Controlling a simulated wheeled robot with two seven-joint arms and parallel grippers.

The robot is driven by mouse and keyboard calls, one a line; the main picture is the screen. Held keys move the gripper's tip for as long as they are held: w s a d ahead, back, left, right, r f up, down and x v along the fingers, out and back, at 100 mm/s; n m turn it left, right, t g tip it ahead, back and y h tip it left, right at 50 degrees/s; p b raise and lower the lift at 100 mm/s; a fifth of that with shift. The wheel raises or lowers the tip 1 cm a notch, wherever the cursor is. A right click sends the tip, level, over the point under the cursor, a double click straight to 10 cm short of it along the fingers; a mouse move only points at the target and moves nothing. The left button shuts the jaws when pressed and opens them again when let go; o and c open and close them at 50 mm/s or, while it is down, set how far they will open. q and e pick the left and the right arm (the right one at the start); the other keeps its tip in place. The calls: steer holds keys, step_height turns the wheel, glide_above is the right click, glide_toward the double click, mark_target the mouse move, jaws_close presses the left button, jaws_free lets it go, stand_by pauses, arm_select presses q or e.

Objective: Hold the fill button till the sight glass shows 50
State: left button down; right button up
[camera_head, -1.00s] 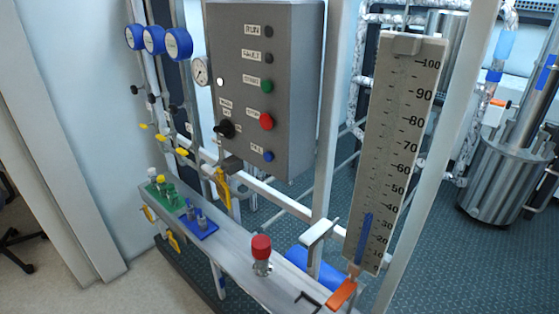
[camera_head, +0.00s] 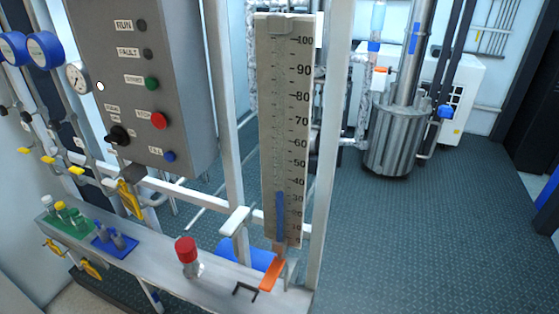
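The fill button (camera_head: 169,156) is a small blue button at the bottom of the grey control panel (camera_head: 190,70), with a small label beside it. Nothing touches it. Neither of my grippers shows in the head view.
Above the fill button are a red button (camera_head: 158,120), a green button (camera_head: 151,84) and a black knob (camera_head: 118,136). Below, a shelf (camera_head: 222,280) carries a red-capped fitting (camera_head: 187,252) and an orange handle (camera_head: 271,273). Open floor (camera_head: 420,240) lies to the right.

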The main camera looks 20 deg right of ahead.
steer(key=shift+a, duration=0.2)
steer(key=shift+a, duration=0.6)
